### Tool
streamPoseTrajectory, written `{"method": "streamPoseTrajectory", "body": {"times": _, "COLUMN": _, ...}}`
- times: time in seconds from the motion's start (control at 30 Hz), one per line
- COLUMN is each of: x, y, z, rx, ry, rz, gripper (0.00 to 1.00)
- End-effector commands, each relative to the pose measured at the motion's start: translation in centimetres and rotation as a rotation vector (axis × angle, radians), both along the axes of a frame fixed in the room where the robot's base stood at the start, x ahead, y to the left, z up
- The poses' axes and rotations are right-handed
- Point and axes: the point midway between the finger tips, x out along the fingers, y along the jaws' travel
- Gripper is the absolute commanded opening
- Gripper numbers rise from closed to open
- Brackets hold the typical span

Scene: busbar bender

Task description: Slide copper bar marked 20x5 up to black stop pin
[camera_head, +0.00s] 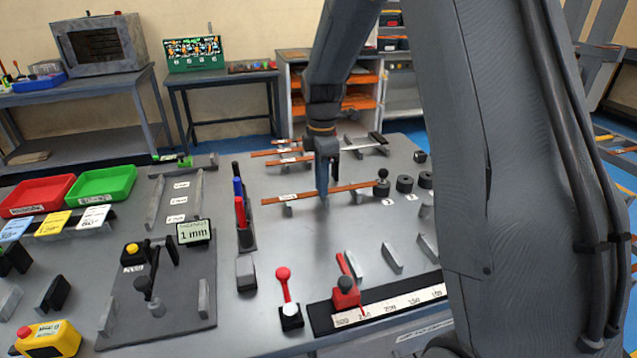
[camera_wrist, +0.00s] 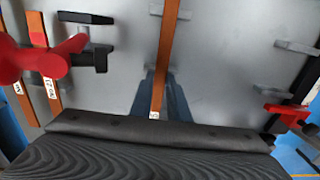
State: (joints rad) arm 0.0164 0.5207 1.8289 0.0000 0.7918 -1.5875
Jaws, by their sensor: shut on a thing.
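A long copper bar (camera_head: 350,188) lies across low grey supports at the middle of the bench, with a white label near its left end that is too small to read. My gripper (camera_head: 322,198) is shut on this bar, pointing down. In the wrist view the bar (camera_wrist: 168,45) runs between the blue-grey fingertips (camera_wrist: 162,98). I cannot read 20x5 on any bar. A black knobbed post (camera_head: 382,182) stands at the bar's right end; I cannot tell if it is the stop pin.
Other labelled copper bars (camera_head: 290,160) lie behind. Black round pieces (camera_head: 404,184) stand to the right. Upright red and blue handles (camera_head: 239,205) stand near the bar's left end. A ruler (camera_head: 390,307) with a red slider (camera_head: 346,294) and a red-knobbed lever (camera_head: 284,280) are in front.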

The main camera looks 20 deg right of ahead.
Motion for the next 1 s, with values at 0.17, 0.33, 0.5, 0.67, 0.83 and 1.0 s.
{"method": "streamPoseTrajectory", "body": {"times": 0.17, "x": 0.0, "y": -0.5, "z": 0.1, "rx": 0.0, "ry": -0.001, "rz": -0.001, "gripper": 0.0}}
{"method": "streamPoseTrajectory", "body": {"times": 0.33, "x": 0.0, "y": -0.5, "z": 0.0, "rx": 0.0, "ry": -0.001, "rz": 0.0, "gripper": 0.37}}
{"method": "streamPoseTrajectory", "body": {"times": 0.5, "x": 0.0, "y": -0.4, "z": 0.0, "rx": 0.0, "ry": 0.0, "rz": 0.0, "gripper": 0.37}}
{"method": "streamPoseTrajectory", "body": {"times": 0.67, "x": 0.0, "y": -0.4, "z": 0.5, "rx": 0.0, "ry": -0.001, "rz": 0.0, "gripper": 0.37}}
{"method": "streamPoseTrajectory", "body": {"times": 0.83, "x": 0.1, "y": -0.5, "z": 2.9, "rx": 0.0, "ry": -0.005, "rz": 0.0, "gripper": 0.37}}
{"method": "streamPoseTrajectory", "body": {"times": 1.0, "x": 0.1, "y": -0.5, "z": 5.7, "rx": 0.0, "ry": -0.004, "rz": -0.001, "gripper": 0.37}}
